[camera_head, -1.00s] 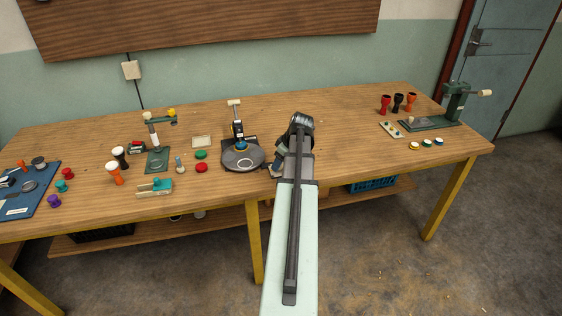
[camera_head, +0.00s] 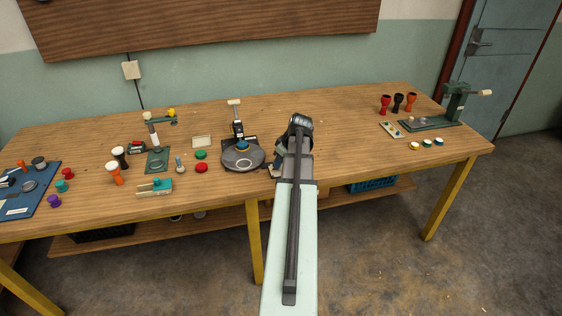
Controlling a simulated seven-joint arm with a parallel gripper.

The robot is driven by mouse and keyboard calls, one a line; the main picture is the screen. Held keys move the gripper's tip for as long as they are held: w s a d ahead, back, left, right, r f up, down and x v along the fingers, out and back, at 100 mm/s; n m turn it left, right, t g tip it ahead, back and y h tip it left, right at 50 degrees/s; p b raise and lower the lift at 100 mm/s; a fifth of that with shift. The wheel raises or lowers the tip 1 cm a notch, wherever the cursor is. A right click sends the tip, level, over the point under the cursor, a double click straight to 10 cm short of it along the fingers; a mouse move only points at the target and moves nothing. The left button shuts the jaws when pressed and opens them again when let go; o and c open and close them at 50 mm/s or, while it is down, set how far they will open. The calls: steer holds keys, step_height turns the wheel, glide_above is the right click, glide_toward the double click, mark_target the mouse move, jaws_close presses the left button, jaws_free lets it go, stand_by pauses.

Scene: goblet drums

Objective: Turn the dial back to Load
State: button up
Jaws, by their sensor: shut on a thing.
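The dial (camera_head: 232,161) is a round dark grey plate with a pale ring marked on it, near the middle of the table. A blue piece sits at its back, under a small upright press (camera_head: 237,128). My arm reaches in from the front and hides much of my gripper (camera_head: 277,160), which is at the dial's right edge. It is shut on the dial's edge, though the fingertips are small and the exact contact is mostly hidden. I cannot read a Load mark.
A red cap (camera_head: 201,168) and a green cap (camera_head: 201,155) lie left of the dial. A green stand (camera_head: 157,160), a teal fixture (camera_head: 155,187) and small drums (camera_head: 119,156) stand farther left. Table right of my arm is clear up to a pale board (camera_head: 390,130).

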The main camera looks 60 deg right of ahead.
steer(key=m, duration=0.1)
steer(key=m+h, duration=0.1)
steer(key=m, duration=0.2)
steer(key=shift+a+g+h, duration=0.25)
steer(key=shift+g+h, duration=0.05)
steer(key=m+g+h, duration=0.1)
steer(key=m, duration=0.3)
steer(key=shift+w+m, duration=0.15)
steer(key=shift+m, duration=0.25)
steer(key=m, duration=0.2)
steer(key=m+g+h, duration=0.1)
steer(key=m, duration=0.1)
steer(key=shift+w+g, duration=0.15)
steer(key=shift+g, duration=0.15)
steer(key=shift+a+m+g, duration=0.1)
steer(key=shift+m+g, duration=0.6)
steer(key=shift+m, duration=1.3)
steer(key=o, duration=1)
steer(key=shift+o, duration=0.2)
steer(key=shift+w, duration=0.1)
